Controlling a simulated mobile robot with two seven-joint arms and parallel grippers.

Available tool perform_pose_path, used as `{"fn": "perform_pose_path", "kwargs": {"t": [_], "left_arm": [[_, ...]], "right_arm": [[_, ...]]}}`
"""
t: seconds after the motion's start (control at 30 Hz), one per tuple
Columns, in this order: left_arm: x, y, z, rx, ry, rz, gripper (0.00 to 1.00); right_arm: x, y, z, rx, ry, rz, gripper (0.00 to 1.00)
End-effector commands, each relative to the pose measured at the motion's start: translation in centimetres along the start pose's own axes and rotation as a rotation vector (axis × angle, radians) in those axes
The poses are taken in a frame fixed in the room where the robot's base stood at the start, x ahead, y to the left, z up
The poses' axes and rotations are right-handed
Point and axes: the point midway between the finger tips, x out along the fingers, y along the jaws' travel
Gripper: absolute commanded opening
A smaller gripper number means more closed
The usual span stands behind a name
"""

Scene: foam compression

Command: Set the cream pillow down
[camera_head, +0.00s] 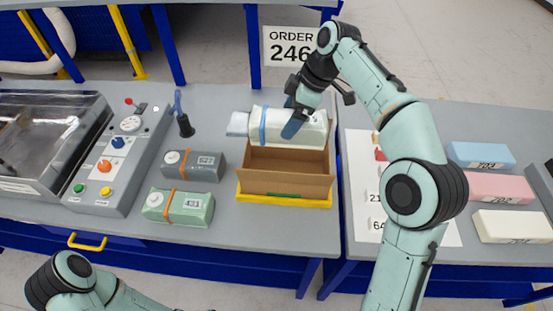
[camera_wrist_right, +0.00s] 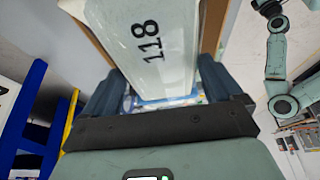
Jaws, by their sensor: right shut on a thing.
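The cream pillow (camera_head: 287,128) is a pale, wrapped block with a blue band and a clear flap at its left end. My right gripper (camera_head: 297,122) is shut on it, with dark blue fingers across its sides. In the right wrist view the pillow (camera_wrist_right: 150,45) shows the number 118 between the fingers of the right gripper (camera_wrist_right: 160,95). In the head view it lies over the back part of the open cardboard box (camera_head: 285,182). I cannot tell whether its underside touches the box. My left gripper is out of view; only part of that arm shows at lower left.
The box sits in a yellow frame (camera_head: 280,201) on the grey table. A grey pillow (camera_head: 195,166) and a green pillow (camera_head: 178,206) lie left of it, near a control panel (camera_head: 120,150). Blue, pink and cream blocks (camera_head: 481,154) stand at right. A sign reads ORDER 246.

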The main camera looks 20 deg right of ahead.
Motion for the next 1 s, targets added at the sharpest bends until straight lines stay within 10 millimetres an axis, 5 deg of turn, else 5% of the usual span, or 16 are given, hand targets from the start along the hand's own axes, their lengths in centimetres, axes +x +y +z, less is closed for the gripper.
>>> {"fn": "perform_pose_path", "kwargs": {"t": [0.17, 0.63, 1.0], "left_arm": [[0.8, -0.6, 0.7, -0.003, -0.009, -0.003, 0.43], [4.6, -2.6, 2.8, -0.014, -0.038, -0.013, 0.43], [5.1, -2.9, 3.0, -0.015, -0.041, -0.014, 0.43]], "right_arm": [[1.6, -0.1, 0.8, 0.003, -0.003, -0.005, 0.64], [12.6, 0.0, 5.3, 0.002, -0.002, -0.004, 0.63], [15.8, 0.1, 6.6, 0.001, -0.001, -0.002, 0.63]]}}
